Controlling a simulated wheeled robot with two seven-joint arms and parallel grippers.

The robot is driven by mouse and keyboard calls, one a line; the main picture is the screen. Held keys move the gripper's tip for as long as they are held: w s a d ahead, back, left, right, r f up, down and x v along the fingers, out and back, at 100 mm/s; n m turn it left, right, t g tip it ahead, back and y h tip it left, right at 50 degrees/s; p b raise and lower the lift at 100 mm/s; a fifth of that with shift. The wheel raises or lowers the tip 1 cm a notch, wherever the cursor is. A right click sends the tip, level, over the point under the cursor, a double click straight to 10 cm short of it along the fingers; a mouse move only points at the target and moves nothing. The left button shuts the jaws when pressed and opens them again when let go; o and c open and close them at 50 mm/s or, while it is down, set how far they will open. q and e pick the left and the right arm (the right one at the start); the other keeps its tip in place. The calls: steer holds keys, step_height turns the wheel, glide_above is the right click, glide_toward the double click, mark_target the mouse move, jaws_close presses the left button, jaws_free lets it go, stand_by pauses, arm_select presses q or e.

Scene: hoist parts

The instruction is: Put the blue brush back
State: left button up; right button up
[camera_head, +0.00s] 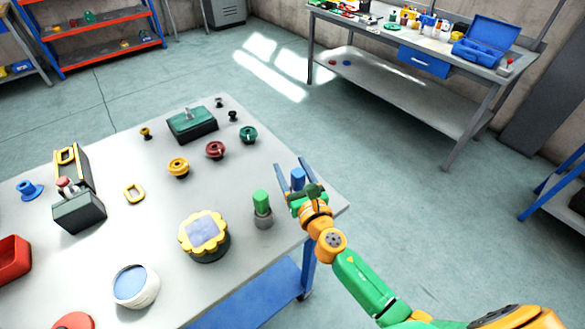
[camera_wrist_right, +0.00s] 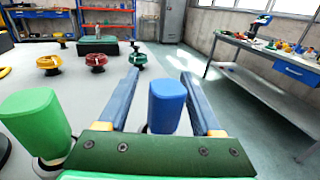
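The blue brush (camera_head: 297,178) is at the right edge of the table, between the fingers of my right gripper (camera_head: 290,164). In the right wrist view the brush shows as an upright rounded blue block (camera_wrist_right: 166,105). The two blue-grey fingers of my right gripper (camera_wrist_right: 160,74) stand apart on either side of it, with a gap visible on each side. The lower part of the brush is hidden by my gripper, so I cannot tell what it rests on. My left gripper is not in view.
A green brush (camera_head: 261,200) stands upright in a grey base just left of my right gripper. A yellow scalloped part (camera_head: 204,234) and a white bowl (camera_head: 135,287) stand nearer. Red (camera_head: 215,149) and green (camera_head: 248,134) spools lie farther back. Open floor is to the right.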

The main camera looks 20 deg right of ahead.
steer(key=shift+d, duration=0.15)
steer(key=shift+s+d+f, duration=0.1)
steer(key=s+b, duration=0.1)
steer(key=s, duration=1)
steer(key=shift+s+d+b, duration=0.1)
steer(key=shift+s+b, duration=0.15)
steer(key=shift+b, duration=0.1)
steer(key=shift+s+r, duration=0.15)
steer(key=shift+r, duration=0.05)
